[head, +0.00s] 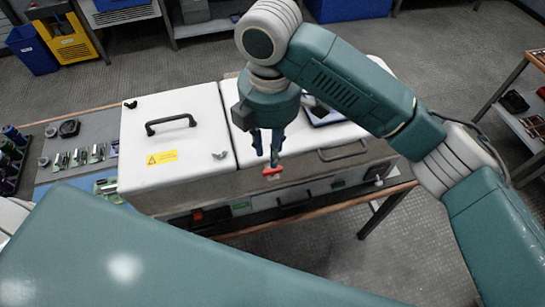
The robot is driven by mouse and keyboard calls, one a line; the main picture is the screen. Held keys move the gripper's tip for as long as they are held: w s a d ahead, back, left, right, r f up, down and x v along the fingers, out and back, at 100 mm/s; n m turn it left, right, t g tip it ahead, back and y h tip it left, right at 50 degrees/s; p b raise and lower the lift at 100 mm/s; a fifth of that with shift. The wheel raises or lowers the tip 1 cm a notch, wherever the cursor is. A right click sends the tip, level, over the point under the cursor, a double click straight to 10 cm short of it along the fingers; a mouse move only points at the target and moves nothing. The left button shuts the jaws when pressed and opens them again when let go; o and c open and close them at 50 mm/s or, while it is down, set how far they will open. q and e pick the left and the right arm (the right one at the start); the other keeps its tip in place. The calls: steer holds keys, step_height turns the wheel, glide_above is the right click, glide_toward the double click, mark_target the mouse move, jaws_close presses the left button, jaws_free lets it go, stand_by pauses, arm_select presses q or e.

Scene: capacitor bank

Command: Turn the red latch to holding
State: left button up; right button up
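The red latch (272,171) is a small red piece on the upper front edge of the long white-lidded cabinet (230,183), right of its middle. My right gripper (267,159) points down just above the latch, its two dark fingers apart with a gap between them. One fingertip is very close to the latch; I cannot tell if they touch. My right arm hides part of the cabinet lid behind it. The latch's exact angle is too small to read. My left gripper is not in view.
The left lid (150,135) has a black handle (171,122) and a yellow warning label (161,157). A second handle (342,150) is right of the latch. Small parts lie on the grey mat (60,170) at left. A shelf (520,105) stands at right; floor between is clear.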

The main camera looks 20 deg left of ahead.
mark_target(273, 171)
steer(key=f, duration=0.2)
steer(key=f+p, duration=0.1)
steer(key=f, duration=0.2)
steer(key=shift+w+d+f, duration=0.1)
steer(key=shift+w+f, duration=0.2)
steer(key=shift+w, duration=0.1)
steer(key=shift+f, duration=0.3)
steer(key=shift+s+f, duration=0.15)
steer(key=shift+s, duration=0.05)
steer(key=shift+c, duration=0.2)
